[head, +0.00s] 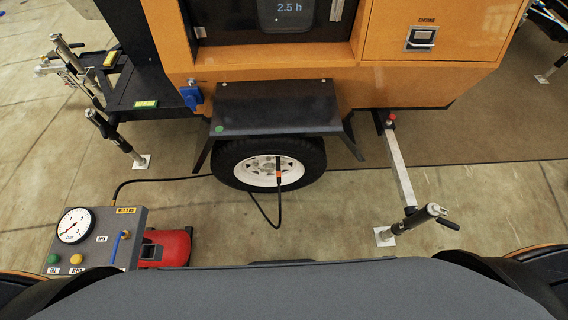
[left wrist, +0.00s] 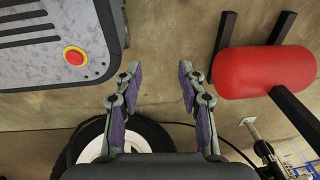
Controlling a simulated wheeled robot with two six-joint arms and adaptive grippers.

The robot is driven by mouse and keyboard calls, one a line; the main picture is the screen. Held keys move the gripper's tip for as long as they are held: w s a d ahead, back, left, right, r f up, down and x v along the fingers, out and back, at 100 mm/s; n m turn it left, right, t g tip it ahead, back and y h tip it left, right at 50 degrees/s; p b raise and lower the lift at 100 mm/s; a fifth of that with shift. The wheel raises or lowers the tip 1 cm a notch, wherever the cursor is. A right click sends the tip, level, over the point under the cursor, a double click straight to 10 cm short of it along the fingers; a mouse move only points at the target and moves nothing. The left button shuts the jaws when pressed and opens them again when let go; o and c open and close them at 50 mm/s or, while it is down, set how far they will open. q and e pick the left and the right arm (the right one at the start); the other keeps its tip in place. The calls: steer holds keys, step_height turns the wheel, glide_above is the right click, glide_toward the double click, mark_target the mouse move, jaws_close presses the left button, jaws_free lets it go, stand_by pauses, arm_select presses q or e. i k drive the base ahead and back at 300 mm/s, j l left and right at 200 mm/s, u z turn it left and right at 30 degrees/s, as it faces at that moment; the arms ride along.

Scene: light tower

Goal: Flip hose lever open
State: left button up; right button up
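The black hose (head: 160,179) runs from a grey gauge box (head: 134,219) across the floor to the trailer wheel (head: 262,164). Its end with an orange part (head: 278,176) is upright in front of the white rim. A small blue lever (head: 118,245) stands on the box by the OPEN label. Which part is the hose lever is not clear from the labels. My left gripper (left wrist: 158,78) is open and empty in the left wrist view, its two purple-padded fingers apart. It touches nothing visible. Neither gripper shows in the head view.
A red tank (head: 168,247) sits beside the gauge box and also shows in the left wrist view (left wrist: 264,72). A grey panel with a red button (left wrist: 74,56) is at that view's upper left. Trailer support legs (head: 400,180) stand on the right. Floor before the wheel is mostly clear.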

mark_target(121, 233)
steer(key=u, duration=2.2)
